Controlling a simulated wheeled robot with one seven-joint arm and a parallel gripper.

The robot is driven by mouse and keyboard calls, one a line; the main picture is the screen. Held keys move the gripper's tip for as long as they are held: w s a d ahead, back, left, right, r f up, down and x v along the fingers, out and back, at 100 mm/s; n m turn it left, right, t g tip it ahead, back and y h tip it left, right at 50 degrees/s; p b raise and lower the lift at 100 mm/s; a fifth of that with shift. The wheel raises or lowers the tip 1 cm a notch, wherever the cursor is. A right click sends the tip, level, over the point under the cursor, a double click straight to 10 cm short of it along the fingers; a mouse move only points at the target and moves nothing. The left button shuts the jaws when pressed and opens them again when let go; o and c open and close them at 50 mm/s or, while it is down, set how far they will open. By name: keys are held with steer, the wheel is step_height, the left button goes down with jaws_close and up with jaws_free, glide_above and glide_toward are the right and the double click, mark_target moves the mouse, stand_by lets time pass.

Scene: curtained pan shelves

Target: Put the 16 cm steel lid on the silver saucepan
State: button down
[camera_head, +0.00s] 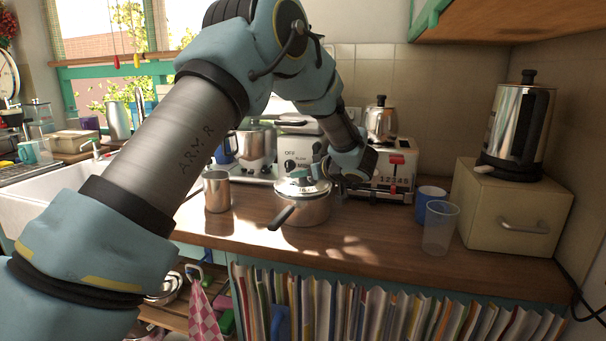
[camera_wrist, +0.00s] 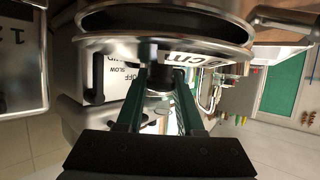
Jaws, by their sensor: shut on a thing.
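The silver saucepan (camera_head: 308,211) stands on the wooden counter, its dark handle pointing left and toward the front. My gripper (camera_head: 324,170) comes in from above and to the right. In the wrist view my gripper (camera_wrist: 158,82) is shut on the lid's dark knob. The lid (camera_wrist: 188,58) carries "cm" lettering; its number is partly hidden by the fingers. The saucepan (camera_wrist: 165,20) shows at the top of that view.
A steel mug (camera_head: 217,192) stands left of the saucepan. A toaster (camera_head: 393,180) stands behind right, with a blue cup (camera_head: 428,200) and clear tumbler (camera_head: 440,230) to the right. The front counter is clear.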

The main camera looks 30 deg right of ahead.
steer(key=shift+f, duration=0.6)
steer(key=shift+c, duration=2.3)
jaws_free()
steer(key=b+v, duration=0.3)
steer(key=v, duration=0.7)
steer(key=shift+s, duration=0.35)
steer(key=shift+d+r, duration=0.1)
steer(key=shift+r, duration=0.05)
